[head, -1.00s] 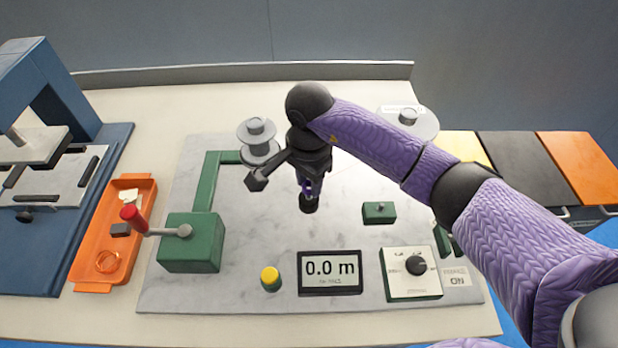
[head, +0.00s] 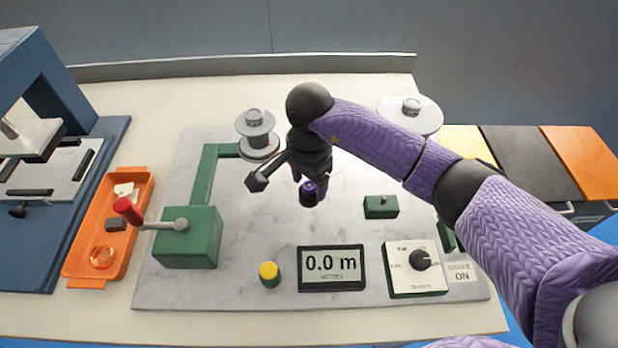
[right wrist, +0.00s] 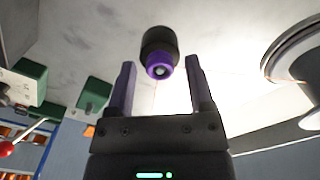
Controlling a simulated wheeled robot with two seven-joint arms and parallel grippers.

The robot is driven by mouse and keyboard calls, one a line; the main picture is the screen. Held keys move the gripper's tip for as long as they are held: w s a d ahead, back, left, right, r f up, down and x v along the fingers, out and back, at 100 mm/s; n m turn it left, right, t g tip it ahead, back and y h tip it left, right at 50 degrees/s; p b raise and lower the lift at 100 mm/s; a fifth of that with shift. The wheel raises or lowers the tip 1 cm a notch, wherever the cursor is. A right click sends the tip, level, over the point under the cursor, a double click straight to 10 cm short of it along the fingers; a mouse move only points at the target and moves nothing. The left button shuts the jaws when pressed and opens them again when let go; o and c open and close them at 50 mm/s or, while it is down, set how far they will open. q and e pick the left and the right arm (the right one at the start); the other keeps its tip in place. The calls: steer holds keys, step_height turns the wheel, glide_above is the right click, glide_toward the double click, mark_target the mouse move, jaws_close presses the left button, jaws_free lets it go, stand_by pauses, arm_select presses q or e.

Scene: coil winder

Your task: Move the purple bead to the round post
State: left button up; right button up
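The purple bead (head: 308,186) sits at the top of a dark upright round post (head: 311,200) in the middle of the marble plate. In the right wrist view the purple bead (right wrist: 160,70) is a ring at the near end of the dark round post (right wrist: 159,43), with a small pale tip in its centre. My right gripper (right wrist: 160,66) is open, its two fingers apart on either side of the bead, with a gap to each. In the head view it hangs above the post, its fingers partly hidden. My left gripper is not in view.
A grey spool (head: 257,135) stands behind left, a round pale disc (head: 410,114) behind right. A green box (head: 188,237) with a red-knobbed crank, a yellow button (head: 269,271), a display (head: 332,268) and a dial box (head: 415,267) stand nearer. An orange tray (head: 108,235) is left.

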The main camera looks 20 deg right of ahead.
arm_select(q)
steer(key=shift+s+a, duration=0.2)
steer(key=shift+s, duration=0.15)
arm_select(e)
step_height(320, 180, up, 5)
steer(key=shift+r+p, duration=0.1)
steer(key=shift+p, duration=0.75)
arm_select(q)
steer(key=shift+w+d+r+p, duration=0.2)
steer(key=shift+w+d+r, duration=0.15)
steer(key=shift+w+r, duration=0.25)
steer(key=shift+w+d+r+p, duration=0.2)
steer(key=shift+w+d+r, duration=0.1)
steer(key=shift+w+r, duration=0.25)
arm_select(e)
step_height(320, 180, up, 5)
steer(key=shift+f, duration=0.15)
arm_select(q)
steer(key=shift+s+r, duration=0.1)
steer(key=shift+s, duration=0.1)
